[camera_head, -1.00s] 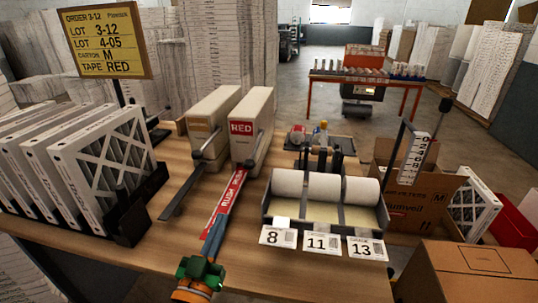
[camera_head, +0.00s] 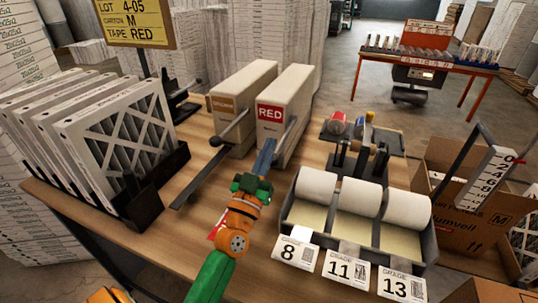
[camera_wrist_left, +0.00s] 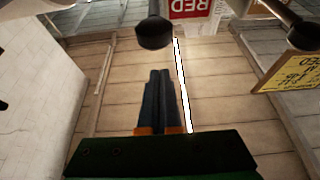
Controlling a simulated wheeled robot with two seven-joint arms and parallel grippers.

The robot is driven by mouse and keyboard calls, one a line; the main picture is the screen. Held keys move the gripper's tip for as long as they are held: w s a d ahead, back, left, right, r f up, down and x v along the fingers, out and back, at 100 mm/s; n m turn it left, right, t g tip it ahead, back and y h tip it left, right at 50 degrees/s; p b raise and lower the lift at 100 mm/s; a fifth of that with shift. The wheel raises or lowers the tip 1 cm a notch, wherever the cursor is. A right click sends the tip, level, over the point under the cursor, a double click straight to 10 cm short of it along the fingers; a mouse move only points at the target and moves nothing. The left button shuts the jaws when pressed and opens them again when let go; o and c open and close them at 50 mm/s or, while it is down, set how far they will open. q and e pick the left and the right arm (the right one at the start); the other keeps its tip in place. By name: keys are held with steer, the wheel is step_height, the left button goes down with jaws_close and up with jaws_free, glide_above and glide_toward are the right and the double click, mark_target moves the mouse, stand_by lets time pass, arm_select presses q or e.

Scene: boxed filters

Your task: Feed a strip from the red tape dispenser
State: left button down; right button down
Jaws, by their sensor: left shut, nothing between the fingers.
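The red-labelled tape dispenser (camera_head: 297,93) is a tall beige box on the bench with a dark lever on its side. A red and white strip (camera_head: 217,227) lies in front of it, mostly hidden by my arm. My left gripper (camera_head: 268,145) is shut and empty, its blue fingers pointing at the dispenser's front near the lever's lower end. In the left wrist view the closed fingers (camera_wrist_left: 160,72) point toward a black lever knob (camera_wrist_left: 155,34), seemingly just apart from it. The upside-down red label (camera_wrist_left: 190,8) shows beyond. My right gripper is out of view.
A similar dispenser (camera_head: 240,92) with a brown label and lever stands left. Boxed filters (camera_head: 125,140) stand in a black rack at far left. A roll holder (camera_head: 285,222) with white rolls sits to the right. An order sign (camera_head: 137,20) stands behind.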

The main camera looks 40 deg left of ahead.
arm_select(q)
step_height(320, 180, down, 4)
steer(key=shift+s+r+b, duration=0.15)
steer(key=shift+r+b, duration=0.05)
steer(key=shift+b, duration=0.2)
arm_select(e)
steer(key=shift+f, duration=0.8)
